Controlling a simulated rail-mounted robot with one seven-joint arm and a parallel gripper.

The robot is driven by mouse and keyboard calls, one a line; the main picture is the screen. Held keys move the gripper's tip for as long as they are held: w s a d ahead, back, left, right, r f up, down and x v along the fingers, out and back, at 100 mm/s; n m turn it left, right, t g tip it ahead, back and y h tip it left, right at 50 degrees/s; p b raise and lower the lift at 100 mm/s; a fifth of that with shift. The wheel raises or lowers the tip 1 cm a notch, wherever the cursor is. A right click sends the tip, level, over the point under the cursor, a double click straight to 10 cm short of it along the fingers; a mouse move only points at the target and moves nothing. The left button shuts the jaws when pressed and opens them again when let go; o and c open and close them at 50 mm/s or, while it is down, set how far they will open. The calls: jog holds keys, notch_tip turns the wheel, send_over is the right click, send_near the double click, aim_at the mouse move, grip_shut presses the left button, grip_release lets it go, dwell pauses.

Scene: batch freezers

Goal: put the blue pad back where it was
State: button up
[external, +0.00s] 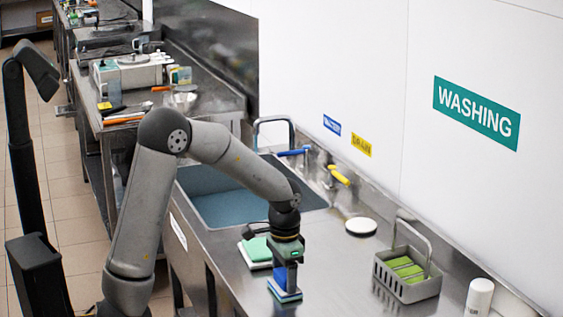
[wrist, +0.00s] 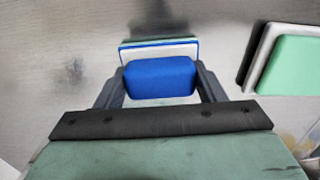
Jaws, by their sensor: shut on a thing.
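My gripper (external: 286,280) points down over the steel counter near its front edge. It is shut on the blue pad (wrist: 160,78), with one finger on each side of its blue block. Thin white, blue and green edges show just past the block in the wrist view. The blue pad also shows at the fingertips in the external view (external: 281,279), with a pale layer at its bottom. It is low, at or just above the counter; I cannot tell if it touches.
A green pad (external: 257,249) with a white layer lies close by; it also shows at the wrist view's right (wrist: 290,65). The sink (external: 225,207) is behind. A grey basket (external: 404,290) with green sponges, a white disc (external: 361,226) and a white bottle (external: 479,298) stand right.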

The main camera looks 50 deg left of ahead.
aim_at(284, 273)
jog(key=shift+f, duration=0.15)
jog(key=o, duration=0.9)
notch_tip(284, 273, up, 12)
jog(key=s+f+n, duration=0.1)
jog(key=s+f, duration=0.1)
jog(key=s, duration=0.5)
jog(key=s+f+n, duration=0.1)
jog(key=s+f, duration=0.2)
jog(key=s, duration=0.4)
jog(key=s+f+n, duration=0.2)
jog(key=s, duration=0.5)
jog(key=shift+s+a+f, duration=0.1)
jog(key=shift+a+f, duration=0.05)
jog(key=shift+a, duration=0.2)
